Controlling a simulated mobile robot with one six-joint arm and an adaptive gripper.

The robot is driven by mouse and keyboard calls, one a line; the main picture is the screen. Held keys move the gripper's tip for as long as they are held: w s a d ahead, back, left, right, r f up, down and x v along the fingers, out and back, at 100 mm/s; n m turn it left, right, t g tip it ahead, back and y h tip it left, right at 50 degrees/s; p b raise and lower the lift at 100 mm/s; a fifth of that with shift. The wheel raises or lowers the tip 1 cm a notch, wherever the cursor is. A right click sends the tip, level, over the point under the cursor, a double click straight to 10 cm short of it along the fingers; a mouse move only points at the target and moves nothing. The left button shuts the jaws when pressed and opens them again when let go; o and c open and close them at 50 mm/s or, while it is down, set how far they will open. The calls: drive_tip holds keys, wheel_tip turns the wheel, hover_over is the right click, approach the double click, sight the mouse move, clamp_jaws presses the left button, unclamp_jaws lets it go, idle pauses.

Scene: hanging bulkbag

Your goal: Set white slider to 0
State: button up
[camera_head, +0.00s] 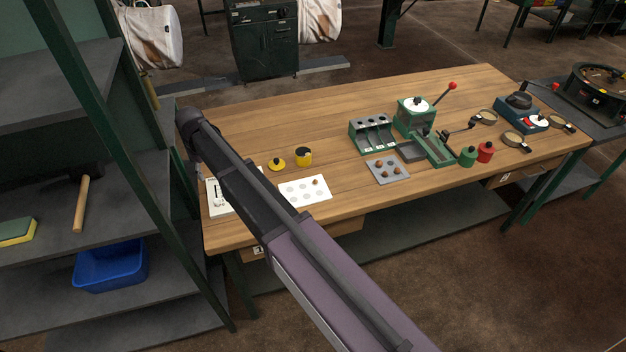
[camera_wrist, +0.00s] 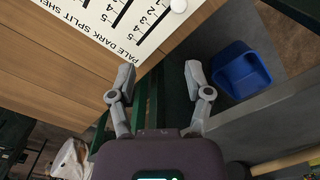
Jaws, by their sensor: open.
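The slider panel is a white board with black scales, numbers and the printed words PALE, DARK, SPLIT and SHELL. It lies at the table's edge in the wrist view (camera_wrist: 98,17), cut off by the frame's top. A round white knob (camera_wrist: 179,6) shows at the top edge of that view; its reading cannot be told. In the head view, the panel (camera_head: 216,200) is at the table's left end, partly hidden by my arm. My gripper (camera_wrist: 160,78) is open and empty, with its fingers below the panel's edge in the wrist picture and apart from the knob.
A dark shelf (camera_head: 60,275) with a blue bin (camera_head: 110,265) and a hammer (camera_head: 82,203) stands close on the left.

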wheel_tip(320, 180, up, 4)
drive_tip(key=p, duration=0.3)
drive_tip(key=s+d+f+m+b, duration=0.1)
drive_tip(key=s+d+m, duration=0.1)
drive_tip(key=d, duration=0.8)
drive_tip(key=s+d+f+m+b, duration=0.2)
drive_tip(key=s+d+m, duration=0.1)
drive_tip(key=d, duration=0.8)
drive_tip(key=s+d+f+m+b, duration=0.2)
drive_tip(key=s+d, duration=0.1)
drive_tip(key=d, duration=0.7)
drive_tip(key=shift+d+m, duration=0.4)
drive_tip(key=shift+s+d+f, duration=0.1)
drive_tip(key=shift+s, duration=0.05)
drive_tip(key=s+d+m, duration=0.4)
drive_tip(key=s+d, duration=0.4)
drive_tip(key=d, duration=0.3)
drive_tip(key=shift+s, duration=0.35)
drive_tip(key=shift+d, duration=0.1)
idle(2.0)
